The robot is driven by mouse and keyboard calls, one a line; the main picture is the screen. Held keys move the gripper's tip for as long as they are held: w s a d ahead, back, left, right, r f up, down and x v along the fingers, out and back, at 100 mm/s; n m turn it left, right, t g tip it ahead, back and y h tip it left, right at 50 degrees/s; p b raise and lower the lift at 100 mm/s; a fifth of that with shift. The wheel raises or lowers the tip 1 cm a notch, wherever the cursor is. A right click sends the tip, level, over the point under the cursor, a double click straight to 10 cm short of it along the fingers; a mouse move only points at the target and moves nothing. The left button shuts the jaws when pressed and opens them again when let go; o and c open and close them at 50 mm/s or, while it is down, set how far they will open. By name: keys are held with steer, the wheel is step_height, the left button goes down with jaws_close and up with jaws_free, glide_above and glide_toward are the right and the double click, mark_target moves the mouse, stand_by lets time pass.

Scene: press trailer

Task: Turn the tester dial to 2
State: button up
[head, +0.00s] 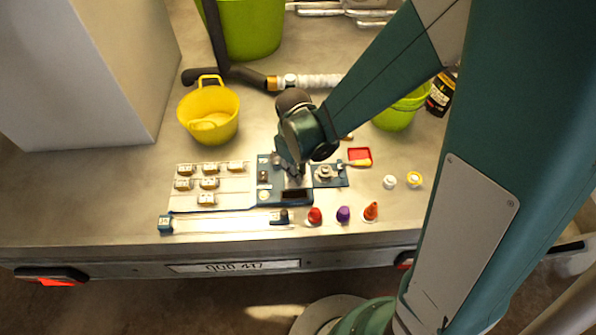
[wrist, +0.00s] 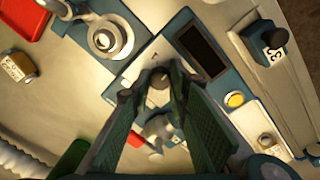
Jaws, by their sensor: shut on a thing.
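The tester (head: 297,199) is a blue box with a pale face and a dark screen, near the front edge of the bench. In the wrist view its dark screen (wrist: 203,50) and a yellow button (wrist: 235,99) show beside my gripper. My gripper (wrist: 157,84) points down at the tester and is shut on the dial (wrist: 158,92), a small grey knob between the fingertips. A faint mark shows on the face just beyond the fingertips; I cannot read the dial's setting. In the head view my gripper (head: 293,172) hides the dial.
A board with several labelled blocks (head: 209,184) lies left of the tester, and a slider rail (head: 222,222) in front. Red (head: 315,216), purple (head: 343,214) and orange cones stand front right. A yellow bucket (head: 208,115) stands behind left. Bare bench lies far left.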

steer(key=shift+m, duration=0.3)
steer(key=o, duration=0.9)
steer(key=shift+r, duration=0.2)
steer(key=shift+s+a+r, duration=0.15)
steer(key=shift+r, duration=2.75)
steer(key=shift+s+a+r, duration=0.1)
steer(key=shift+r, duration=2.8)
